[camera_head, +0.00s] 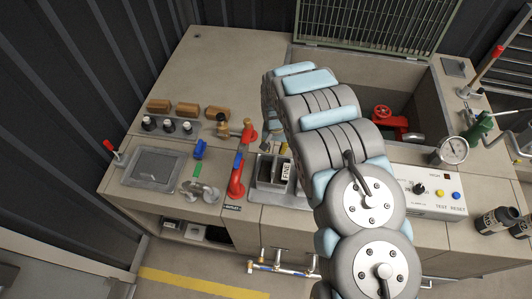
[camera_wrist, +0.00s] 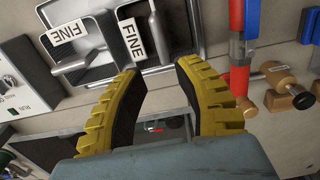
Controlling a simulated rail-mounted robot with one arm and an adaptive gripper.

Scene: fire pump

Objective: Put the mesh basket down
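Grey metal pieces with white FINE tags show in the wrist view: one at the upper left (camera_wrist: 86,55) and one near the top centre (camera_wrist: 155,42). In the head view a FINE-tagged metal piece (camera_head: 286,172) sits at the dark recess in the counter, just left of my arm. The FINE pieces lie beyond the fingertips.
A red and blue pipe handle (camera_head: 237,176) stands left of the recess; its red post (camera_wrist: 238,50) is close to the right finger in the wrist view. A control box (camera_head: 428,192) and gauge (camera_head: 453,150) are on the right. A deep bin with a red valve (camera_head: 388,115) lies behind.

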